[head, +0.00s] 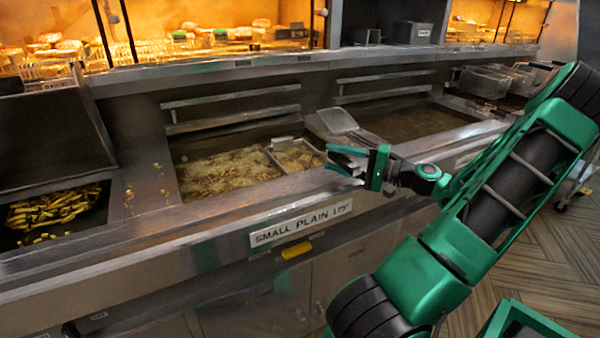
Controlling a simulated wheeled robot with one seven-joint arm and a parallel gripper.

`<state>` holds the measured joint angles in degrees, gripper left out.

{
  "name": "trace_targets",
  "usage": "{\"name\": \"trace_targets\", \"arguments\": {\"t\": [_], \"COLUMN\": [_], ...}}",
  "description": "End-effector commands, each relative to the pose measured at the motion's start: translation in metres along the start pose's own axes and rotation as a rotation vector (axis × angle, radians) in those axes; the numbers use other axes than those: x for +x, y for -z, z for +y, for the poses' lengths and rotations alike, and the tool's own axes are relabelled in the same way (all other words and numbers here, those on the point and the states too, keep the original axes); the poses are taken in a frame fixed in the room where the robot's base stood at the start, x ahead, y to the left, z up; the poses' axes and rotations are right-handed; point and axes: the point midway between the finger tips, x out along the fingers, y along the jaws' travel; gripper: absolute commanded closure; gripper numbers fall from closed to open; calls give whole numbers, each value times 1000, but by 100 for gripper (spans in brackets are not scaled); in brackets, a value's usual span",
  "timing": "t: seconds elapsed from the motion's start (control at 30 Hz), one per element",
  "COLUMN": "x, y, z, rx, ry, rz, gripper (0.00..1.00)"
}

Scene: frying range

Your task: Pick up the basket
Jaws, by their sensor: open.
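A wire frying basket (297,155) sits in the left fryer vat, at its right end, with pale food and bubbling oil inside it. My gripper (338,160) is open and empty, just to the right of the basket and above the front edge of the fryer. Its fingers point left toward the basket. I cannot tell from this view whether a finger touches the basket. The basket's handle cannot be made out clearly; the gripper may cover part of it.
The left vat (215,172) holds bubbling oil. The right vat (410,120) looks calm. Fries (52,207) lie in a bin at the left. More baskets (485,80) hang at the back right. Wooden floor (535,265) is open at the right.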

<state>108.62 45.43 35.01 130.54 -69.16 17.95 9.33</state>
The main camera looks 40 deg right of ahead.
Motion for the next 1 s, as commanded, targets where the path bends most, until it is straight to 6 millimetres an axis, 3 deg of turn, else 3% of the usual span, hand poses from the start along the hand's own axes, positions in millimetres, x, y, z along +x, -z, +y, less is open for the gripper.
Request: {"name": "trace_targets", "arguments": {"t": [0.13, 0.37, 0.4, 0.57, 1.0], "x": [13, 15, 15, 15, 14], "y": [0, 0, 0, 0, 0], "z": [-1, 0, 0, 0, 0], "rx": [-1, -1, -1, -1, 0], "ry": [1, 0, 0, 0, -2], "rz": [-1, 1, 1, 1, 1], "gripper": [59, 59, 62, 100, 100]}}
